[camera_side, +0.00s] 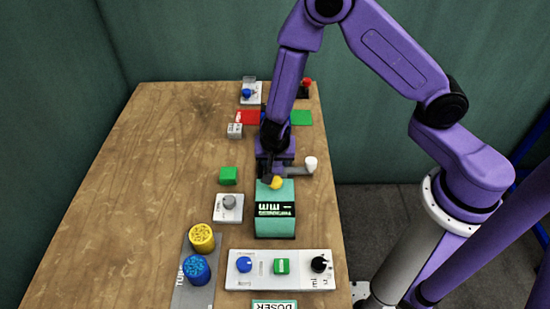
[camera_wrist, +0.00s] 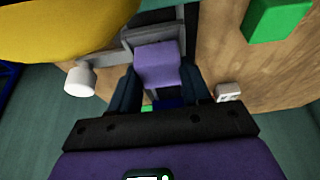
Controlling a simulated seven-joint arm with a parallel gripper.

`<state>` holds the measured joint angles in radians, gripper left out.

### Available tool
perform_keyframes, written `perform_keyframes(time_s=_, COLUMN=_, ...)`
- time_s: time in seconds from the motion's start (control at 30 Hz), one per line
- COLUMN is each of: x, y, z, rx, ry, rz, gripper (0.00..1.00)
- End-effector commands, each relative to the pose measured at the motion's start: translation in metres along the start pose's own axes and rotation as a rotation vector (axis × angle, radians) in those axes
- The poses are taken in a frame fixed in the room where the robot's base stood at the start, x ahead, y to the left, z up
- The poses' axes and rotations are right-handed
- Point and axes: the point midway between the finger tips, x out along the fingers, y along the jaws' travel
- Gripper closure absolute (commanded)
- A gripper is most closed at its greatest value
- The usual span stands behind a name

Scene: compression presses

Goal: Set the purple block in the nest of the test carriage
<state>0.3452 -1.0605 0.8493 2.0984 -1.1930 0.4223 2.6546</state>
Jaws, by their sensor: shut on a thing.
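The purple block (camera_wrist: 158,64) is between the two dark fingers of my gripper (camera_wrist: 160,78) in the wrist view. My gripper is shut on it. The grey carriage (camera_wrist: 148,30) lies just beyond the block, with its bars close around the block's far end. I cannot tell whether the block rests in the nest or is held above it. In the side view my gripper (camera_side: 268,170) points down just behind the teal machine (camera_side: 275,227); the block is hidden there. An arm with a white knob (camera_side: 310,163) sticks out to the right.
A yellow knob (camera_side: 276,183) tops the teal machine, very close to my gripper. A green block (camera_side: 228,175) and a dial box (camera_side: 228,207) stand to the left. Yellow (camera_side: 202,237) and blue (camera_side: 196,269) cylinders stand at front left. The table's left side is clear.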

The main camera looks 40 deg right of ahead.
Motion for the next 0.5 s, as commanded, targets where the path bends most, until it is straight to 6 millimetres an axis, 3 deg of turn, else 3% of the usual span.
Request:
perform_keyframes(time_s=0.37, x=0.0049, y=0.0006, z=0.0019, rx=0.000, ry=0.000, rz=0.002, gripper=0.81)
perform_keyframes(time_s=0.4, x=0.0048, y=0.0005, z=0.0019, rx=0.000, ry=0.000, rz=0.001, gripper=0.43)
perform_keyframes(time_s=0.47, x=0.0047, y=0.0004, z=0.0019, rx=0.000, ry=0.000, rz=0.001, gripper=0.23)
perform_keyframes(time_s=0.5, x=0.0047, y=0.0005, z=0.0019, rx=0.000, ry=0.000, rz=0.001, gripper=0.23)
